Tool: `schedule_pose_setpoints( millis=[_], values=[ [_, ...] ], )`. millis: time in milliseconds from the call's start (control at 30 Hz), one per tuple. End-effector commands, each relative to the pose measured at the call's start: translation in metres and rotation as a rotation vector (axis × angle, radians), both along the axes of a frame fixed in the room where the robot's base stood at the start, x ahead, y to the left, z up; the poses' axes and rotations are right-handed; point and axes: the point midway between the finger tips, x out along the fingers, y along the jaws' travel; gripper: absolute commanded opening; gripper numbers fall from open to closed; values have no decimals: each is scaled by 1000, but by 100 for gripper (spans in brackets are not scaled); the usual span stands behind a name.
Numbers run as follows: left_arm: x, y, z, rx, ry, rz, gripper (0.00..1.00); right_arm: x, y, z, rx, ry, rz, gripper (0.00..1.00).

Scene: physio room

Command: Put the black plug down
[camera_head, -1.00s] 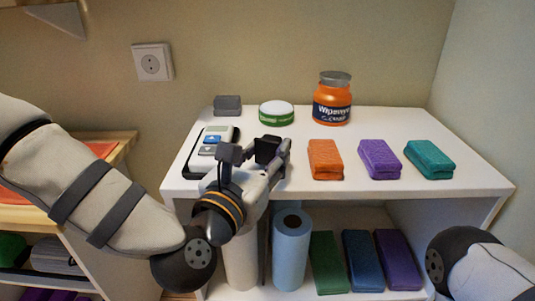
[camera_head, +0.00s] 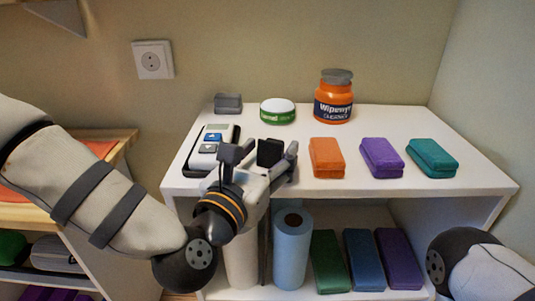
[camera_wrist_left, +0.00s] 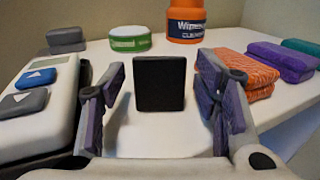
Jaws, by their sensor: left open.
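The black plug (camera_head: 270,152) is a small dark block near the front left of the white shelf top. In the left wrist view the plug (camera_wrist_left: 160,83) stands upright on the white surface, between the two fingers. My left gripper (camera_head: 262,158) reaches over the front edge. It is open, its purple-padded fingers spread on either side of the plug, with a gap visible on each side in the wrist view (camera_wrist_left: 160,100). The plug's lower part is hidden in the head view by the gripper. Only part of my right arm shows at the lower right; its gripper is out of view.
Behind are a grey block (camera_head: 228,103), a green-white tin (camera_head: 277,111) and an orange jar (camera_head: 333,97). Orange (camera_head: 326,157), purple (camera_head: 381,157) and teal (camera_head: 432,157) blocks lie right.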

Motion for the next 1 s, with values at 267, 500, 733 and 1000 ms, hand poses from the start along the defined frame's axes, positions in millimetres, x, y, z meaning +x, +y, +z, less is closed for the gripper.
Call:
schedule_pose_setpoints(
  millis=[267,500,733,1000],
  values=[
    [-56,23,4,-3,3,-1,57,0,0,0,0,0,-1,0],
    [-101,42,17,1,-13,2,57,27,0,34,0,-87,-4,0],
    [-111,46,10,-2,-8,-1,57,36,0,43,0,-115,-5,0],
    [-167,37,-121,644,122,-261,57,34,0,41,0,-110,-5,0]
  ],
)
